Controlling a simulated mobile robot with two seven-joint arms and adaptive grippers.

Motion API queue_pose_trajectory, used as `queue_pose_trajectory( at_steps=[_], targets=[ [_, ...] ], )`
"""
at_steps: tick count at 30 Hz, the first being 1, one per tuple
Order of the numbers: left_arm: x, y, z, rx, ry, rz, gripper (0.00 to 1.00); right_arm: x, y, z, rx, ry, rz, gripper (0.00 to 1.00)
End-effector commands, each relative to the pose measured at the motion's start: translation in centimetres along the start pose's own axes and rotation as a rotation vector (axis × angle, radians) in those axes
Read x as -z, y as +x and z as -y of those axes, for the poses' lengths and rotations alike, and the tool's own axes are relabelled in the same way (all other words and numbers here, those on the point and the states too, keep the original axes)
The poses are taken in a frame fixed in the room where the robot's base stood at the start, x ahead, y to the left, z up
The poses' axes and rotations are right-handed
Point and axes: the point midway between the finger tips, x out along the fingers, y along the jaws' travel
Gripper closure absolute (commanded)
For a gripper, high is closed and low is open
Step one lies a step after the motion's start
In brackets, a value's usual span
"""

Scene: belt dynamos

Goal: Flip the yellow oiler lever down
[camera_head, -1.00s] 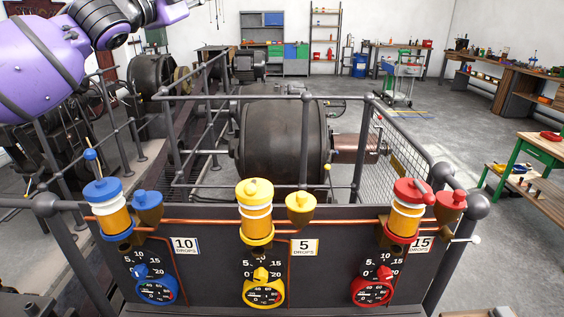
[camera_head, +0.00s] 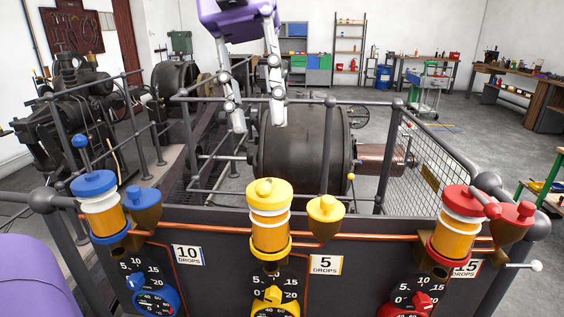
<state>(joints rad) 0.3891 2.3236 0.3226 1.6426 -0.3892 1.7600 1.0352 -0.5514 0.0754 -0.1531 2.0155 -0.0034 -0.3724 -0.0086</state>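The yellow oiler (camera_head: 269,217) stands upright at the middle of the panel, with a yellow cap, an amber glass and a yellow cup (camera_head: 327,209) to its right. A small yellow knob (camera_head: 264,187) shows on its cap; I cannot tell which way a lever there points. My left gripper (camera_head: 258,127) hangs in from the top, fingers pointing down and spread apart. It is empty and appears above the oiler in the picture, apart from it, in front of the dark drum. My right gripper is not in view.
Grey railings (camera_head: 290,103) stand behind the panel around the dark drum (camera_head: 300,150). A copper pipe (camera_head: 385,237) runs along the panel.

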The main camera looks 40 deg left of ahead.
Motion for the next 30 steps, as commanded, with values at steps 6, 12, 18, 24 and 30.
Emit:
queue_pose_trajectory(
  at_steps=[6,12,18,24,30],
  targets=[
    [0.2,2.8,-0.2,-0.004,0.001,-0.004,0.71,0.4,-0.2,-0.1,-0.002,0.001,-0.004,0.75],
    [0.1,5.9,-0.1,-0.002,0.0,-0.003,0.71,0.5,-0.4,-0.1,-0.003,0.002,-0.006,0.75],
    [0.1,7.4,-0.1,-0.001,0.001,-0.001,0.71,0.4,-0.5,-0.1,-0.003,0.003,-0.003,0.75],
    [0.1,7.5,-0.1,0.001,0.0,-0.001,0.71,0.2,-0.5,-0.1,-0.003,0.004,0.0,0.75],
    [0.1,7.5,-0.1,0.0,0.0,-0.001,0.89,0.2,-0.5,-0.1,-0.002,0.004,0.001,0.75]
  ],
)
